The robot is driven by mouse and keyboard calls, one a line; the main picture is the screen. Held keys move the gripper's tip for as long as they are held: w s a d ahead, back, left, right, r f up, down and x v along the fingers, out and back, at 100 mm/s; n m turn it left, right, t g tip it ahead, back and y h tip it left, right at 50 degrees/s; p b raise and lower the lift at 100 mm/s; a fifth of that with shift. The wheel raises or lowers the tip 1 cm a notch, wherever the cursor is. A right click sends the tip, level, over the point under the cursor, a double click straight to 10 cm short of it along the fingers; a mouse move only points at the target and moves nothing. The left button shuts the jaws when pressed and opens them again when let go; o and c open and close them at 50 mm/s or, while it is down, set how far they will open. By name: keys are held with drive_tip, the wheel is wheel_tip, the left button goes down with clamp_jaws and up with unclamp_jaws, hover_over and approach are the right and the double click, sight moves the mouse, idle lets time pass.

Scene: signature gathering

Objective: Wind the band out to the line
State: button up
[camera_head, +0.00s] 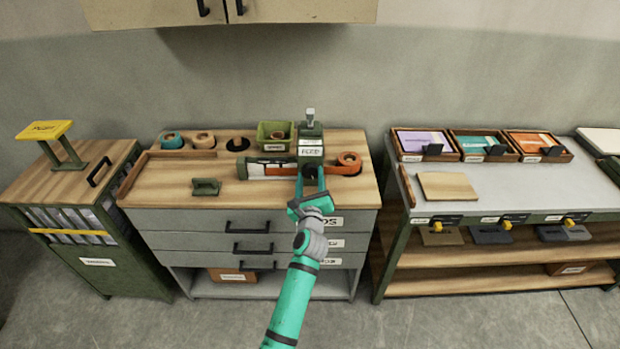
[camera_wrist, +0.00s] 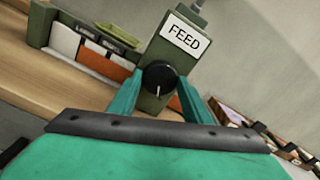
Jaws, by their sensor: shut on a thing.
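A green machine with a white FEED label (camera_head: 312,150) stands at the back of the wooden-topped cabinet; its label (camera_wrist: 187,36) also shows in the wrist view. A black knob (camera_wrist: 158,78) with a pale pointer mark sits on its front below the label. My gripper (camera_head: 311,186) is at the machine's front; in the wrist view its fingers (camera_wrist: 158,100) are shut on the knob from both sides. An orange roll (camera_head: 349,160) lies right of the machine, with orange band (camera_head: 338,170) beside it. Left of the machine, orange band (camera_wrist: 92,62) shows near a white strip (camera_wrist: 66,40). I cannot make out the line.
A green bin (camera_head: 275,138) and several rolls stand along the cabinet's back. A green block with a handle (camera_head: 206,187) lies at the front left. A grey bench (camera_head: 500,190) with trays of cards is at the right. The cabinet top's left middle is free.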

drive_tip(key=shift+a, duration=0.1)
idle(0.3)
drive_tip(key=o, duration=1.1)
drive_tip(key=shift+c, duration=0.2)
drive_tip(key=shift+s, duration=0.1)
drive_tip(key=s, duration=1)
drive_tip(key=shift+s, duration=0.25)
